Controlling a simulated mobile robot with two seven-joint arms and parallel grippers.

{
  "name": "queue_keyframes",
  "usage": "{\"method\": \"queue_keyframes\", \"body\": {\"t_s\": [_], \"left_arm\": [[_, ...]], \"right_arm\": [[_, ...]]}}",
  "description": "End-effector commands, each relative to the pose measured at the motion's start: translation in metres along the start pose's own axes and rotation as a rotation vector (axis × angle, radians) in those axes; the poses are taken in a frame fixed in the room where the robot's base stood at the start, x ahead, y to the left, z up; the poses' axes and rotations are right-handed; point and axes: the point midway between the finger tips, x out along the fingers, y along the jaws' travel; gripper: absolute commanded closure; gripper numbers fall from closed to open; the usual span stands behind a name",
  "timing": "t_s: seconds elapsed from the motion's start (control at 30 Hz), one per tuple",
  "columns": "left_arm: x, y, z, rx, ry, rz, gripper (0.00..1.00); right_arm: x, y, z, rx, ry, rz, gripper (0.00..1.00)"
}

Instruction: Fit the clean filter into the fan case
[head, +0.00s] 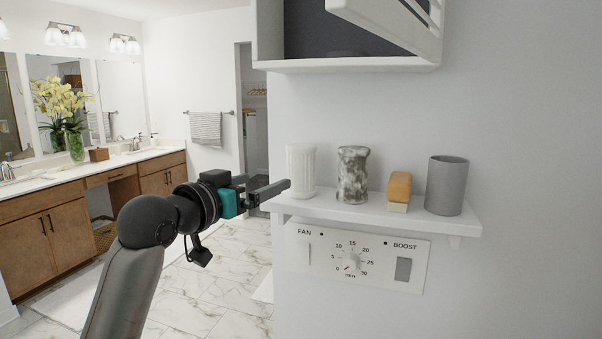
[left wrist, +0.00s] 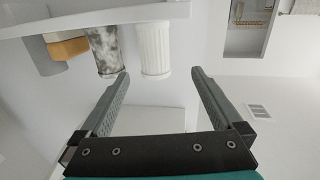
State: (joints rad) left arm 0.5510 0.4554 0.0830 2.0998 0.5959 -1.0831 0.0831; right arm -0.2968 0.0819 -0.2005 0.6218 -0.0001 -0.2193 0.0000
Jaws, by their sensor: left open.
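The clean filter (head: 301,171) is a white ribbed cylinder standing upright at the left end of a white wall shelf (head: 400,212). A grey-mottled, dirty-looking filter (head: 352,174) stands to its right. The fan case (head: 346,66) is a white box above the shelf, its slatted cover (head: 398,22) hanging open over a dark interior, mostly cut off by the picture's top. My left gripper (head: 271,193) is open and empty, just left of the clean filter. In the left wrist view the clean filter (left wrist: 154,46) shows beyond and between the fingertips (left wrist: 160,74). My right gripper is out of view.
An orange-and-cream sponge or brush (head: 399,190) and a grey cup (head: 447,186) stand on the shelf's right part. A FAN/BOOST timer panel (head: 356,262) is on the wall below. A vanity (head: 92,190) is at the far left. The space between shelf and case is clear.

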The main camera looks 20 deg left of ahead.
Motion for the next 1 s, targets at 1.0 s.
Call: {"method": "queue_keyframes", "body": {"t_s": [1.0], "left_arm": [[0.089, 0.010, -0.029, 0.024, 0.037, 0.017, 0.00]], "right_arm": [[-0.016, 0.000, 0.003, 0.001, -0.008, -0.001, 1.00]]}}
